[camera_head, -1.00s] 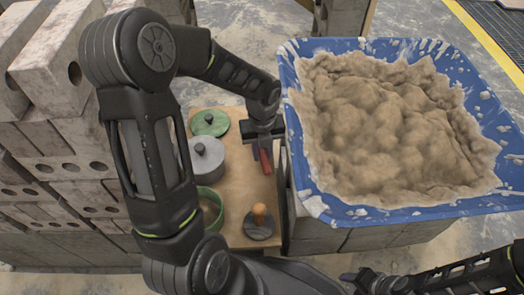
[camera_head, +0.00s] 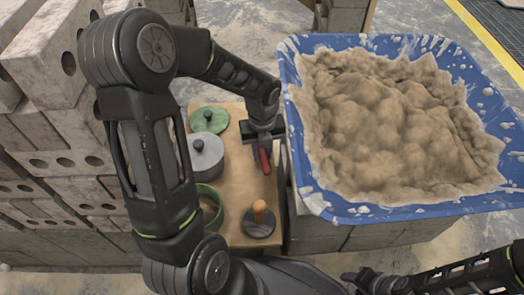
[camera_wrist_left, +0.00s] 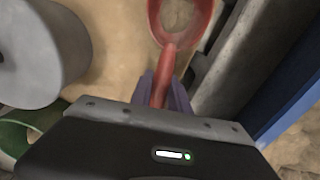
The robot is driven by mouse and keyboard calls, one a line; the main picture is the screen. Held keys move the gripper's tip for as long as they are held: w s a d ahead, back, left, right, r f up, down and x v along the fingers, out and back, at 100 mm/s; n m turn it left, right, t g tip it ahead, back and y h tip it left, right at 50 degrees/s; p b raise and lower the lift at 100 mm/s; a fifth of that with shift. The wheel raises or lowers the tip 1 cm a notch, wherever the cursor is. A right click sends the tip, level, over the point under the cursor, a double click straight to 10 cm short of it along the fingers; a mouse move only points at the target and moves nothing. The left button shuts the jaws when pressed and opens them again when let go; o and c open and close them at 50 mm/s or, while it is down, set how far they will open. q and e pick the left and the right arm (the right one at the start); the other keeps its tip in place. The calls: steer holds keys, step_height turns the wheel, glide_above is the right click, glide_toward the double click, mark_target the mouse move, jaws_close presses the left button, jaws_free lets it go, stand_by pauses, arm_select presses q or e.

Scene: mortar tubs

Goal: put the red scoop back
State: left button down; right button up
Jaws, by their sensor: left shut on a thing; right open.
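The red scoop shows in the left wrist view as a red handle (camera_wrist_left: 166,72) with a round, red-rimmed cup beyond it. The inside of the cup looks tan; I cannot tell whether that is mortar. My left gripper (camera_wrist_left: 164,92) is shut on the handle. In the head view, my left gripper (camera_head: 264,148) is over the right side of the wooden tabletop (camera_head: 238,180), with the red scoop (camera_head: 265,162) just below it. The cup is mostly hidden there, and I cannot tell whether it touches the tabletop. My right gripper (camera_head: 366,281) is open at the bottom edge.
A blue tub (camera_head: 345,212) full of mortar stands close on the right. On the tabletop are a green lid (camera_head: 209,121), a grey lidded pot (camera_head: 206,158), a green bowl (camera_head: 211,205) and a dark disc with a wooden knob (camera_head: 259,226). Stacked blocks (camera_head: 60,110) stand left.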

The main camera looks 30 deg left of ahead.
arm_select(q)
steer(key=shift+f, duration=0.3)
steer(key=c, duration=1.2)
jaws_free()
steer(key=shift+o, duration=0.2)
step_height(320, 180, up, 7)
steer(key=p, duration=0.3)
steer(key=shift+r, duration=0.35)
